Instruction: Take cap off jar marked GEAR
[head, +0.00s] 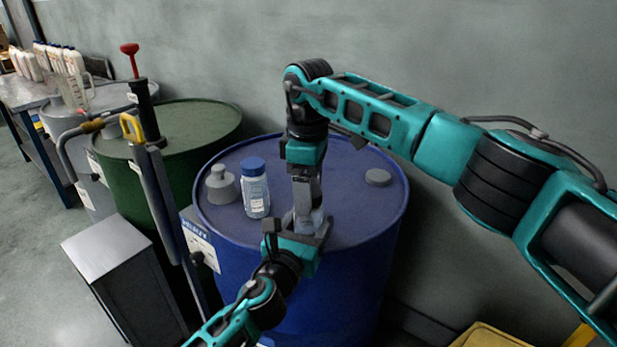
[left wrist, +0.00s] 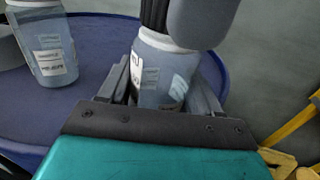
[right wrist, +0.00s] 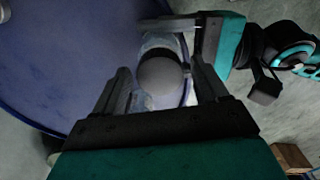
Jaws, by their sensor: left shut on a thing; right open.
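My left gripper (head: 300,232) is shut around a pale grey-blue jar (left wrist: 160,78) at the front part of the blue drum's top. The jar stands upright; its label cannot be read. My right gripper (head: 307,200) comes down from above, open, with its fingers around the jar's top. In the right wrist view a round grey cap-like disc (right wrist: 160,74) lies between the right fingers, over the jar (right wrist: 150,48). The fingers hide much of the jar's top in the other views. A second jar with a blue cap (head: 254,188) stands to the left, apart from the grippers.
The blue drum (head: 345,225) carries a grey stepped fitting (head: 220,185) at left and a grey bung (head: 378,177) at right. A green drum (head: 200,125) with a hand pump (head: 145,115) stands left. A bench (head: 25,95) with bottles is farther back.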

